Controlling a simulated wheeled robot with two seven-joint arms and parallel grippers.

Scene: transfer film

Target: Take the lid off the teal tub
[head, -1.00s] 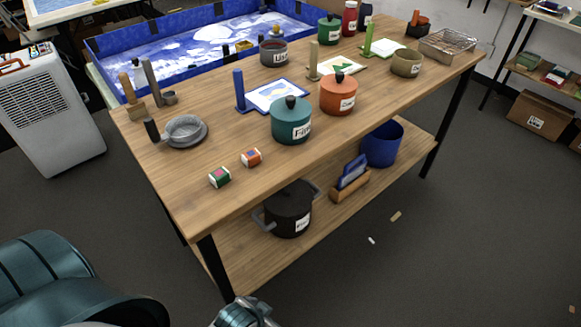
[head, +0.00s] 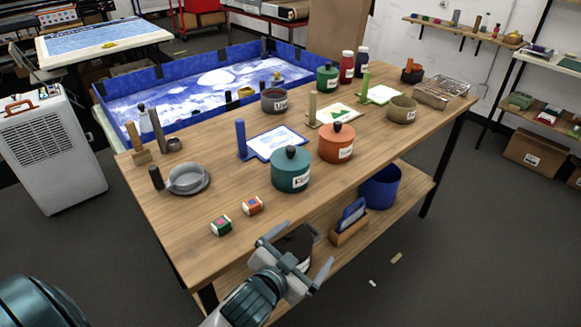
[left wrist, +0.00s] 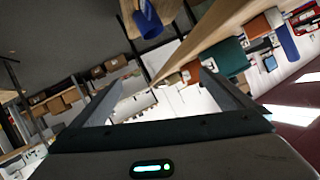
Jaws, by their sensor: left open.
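The teal tub (head: 290,174) stands upright near the front edge of the wooden table. Its teal lid with a black knob (head: 291,152) sits on it, and a white label faces front. In the left wrist view, a teal shape that looks like the tub (left wrist: 230,57) shows tilted, beyond the fingers. My left gripper (head: 308,243) is open and empty, in front of the table edge and below the tub, apart from it. Its two spread fingers also show in the left wrist view (left wrist: 168,95). My right gripper is out of view.
An orange lidded tub (head: 337,146) stands just right of the teal tub. A blue-framed board (head: 276,143) lies behind it. Two small blocks (head: 221,226) (head: 252,206) lie to its left. A dark pot and a blue bin (head: 381,187) are on the lower shelf.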

